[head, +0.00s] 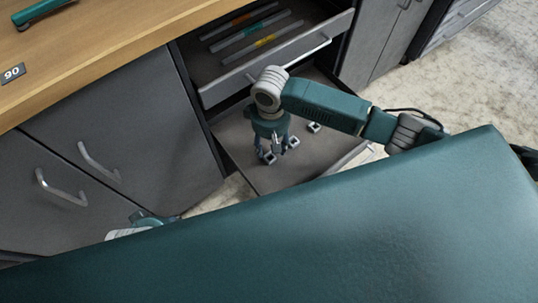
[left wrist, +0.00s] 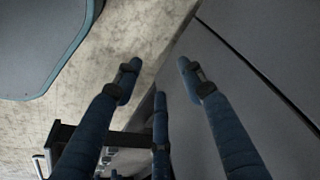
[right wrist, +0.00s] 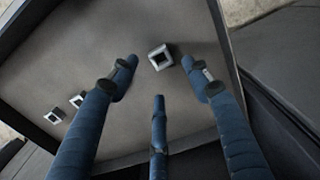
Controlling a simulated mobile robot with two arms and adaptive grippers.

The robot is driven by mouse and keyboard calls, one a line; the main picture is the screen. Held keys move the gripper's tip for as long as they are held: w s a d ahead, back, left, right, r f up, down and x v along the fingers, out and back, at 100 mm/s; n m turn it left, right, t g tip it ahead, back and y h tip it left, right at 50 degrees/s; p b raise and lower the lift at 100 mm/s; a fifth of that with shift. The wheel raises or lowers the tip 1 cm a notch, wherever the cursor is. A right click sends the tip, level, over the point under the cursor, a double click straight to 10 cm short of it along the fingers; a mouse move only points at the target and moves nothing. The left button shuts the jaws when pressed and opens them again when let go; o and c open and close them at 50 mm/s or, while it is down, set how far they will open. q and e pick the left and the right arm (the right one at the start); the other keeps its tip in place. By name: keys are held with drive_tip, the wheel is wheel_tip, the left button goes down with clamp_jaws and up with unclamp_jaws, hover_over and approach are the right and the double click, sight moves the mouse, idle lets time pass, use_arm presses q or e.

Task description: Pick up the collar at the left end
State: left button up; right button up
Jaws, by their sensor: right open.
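The collar at the left end (head: 269,157) is a small pale square ring with a dark hole, lying in the lower open drawer. In the right wrist view the collar (right wrist: 158,58) sits between my spread fingertips, nearer the right one; I cannot tell the height gap. My right gripper (head: 272,153) points down over it, open and empty. Two more collars, a middle one (right wrist: 77,100) and a far one (right wrist: 54,116), lie in a row with it. My left gripper (left wrist: 157,66) is open and empty beside a grey cabinet front.
The lower drawer (head: 240,135) is pulled out, with walls around the collars. Above it another open drawer (head: 275,62) holds several coloured strips. A wooden counter (head: 110,40) and closed grey doors (head: 130,120) stand left. Pale floor (head: 450,70) lies right.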

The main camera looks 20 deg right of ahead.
sight(271, 156)
drive_tip(key=shift+f+b, duration=0.35)
drive_tip(key=shift+f, duration=1.05)
drive_tip(key=f, duration=0.1)
drive_tip(key=f+b, duration=0.1)
drive_tip(key=f, duration=0.1)
drive_tip(key=shift+s, duration=0.2)
drive_tip(key=shift+f+b, duration=0.45)
drive_tip(key=shift+f, duration=0.4)
use_arm(q)
drive_tip(key=v, duration=0.6)
drive_tip(key=shift+w, duration=0.2)
drive_tip(key=shift+a+r, duration=0.1)
drive_tip(key=shift+a, duration=0.05)
use_arm(e)
clamp_jaws()
